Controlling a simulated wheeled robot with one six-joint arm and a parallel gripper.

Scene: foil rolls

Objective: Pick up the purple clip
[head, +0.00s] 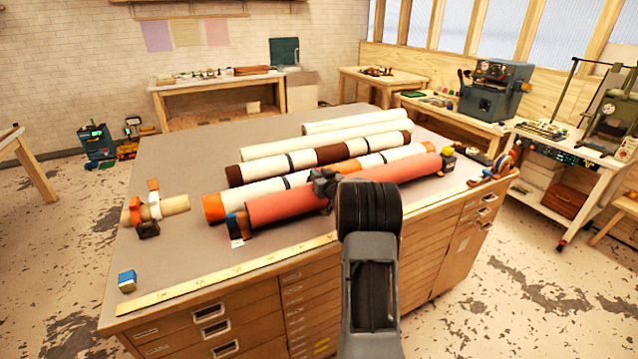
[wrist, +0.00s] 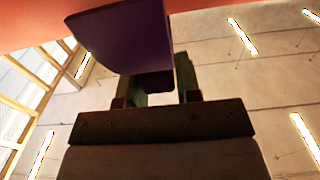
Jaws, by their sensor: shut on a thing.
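The purple clip (wrist: 120,36) fills the upper middle of the wrist view, against the red roll (wrist: 230,4). My gripper (wrist: 155,84) is shut on the clip, with a finger on each side of its lower part. In the head view my gripper (head: 324,186) is at the near side of the red roll (head: 283,206), around its middle. I cannot make out the clip there, as my gripper and arm hide it.
Several more rolls, such as a brown and white one (head: 330,154), lie behind the red roll on the table (head: 200,160). A blue block (head: 127,281) stands at the front left. A short tan roll (head: 176,205) with clips lies at left. The table's back left is clear.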

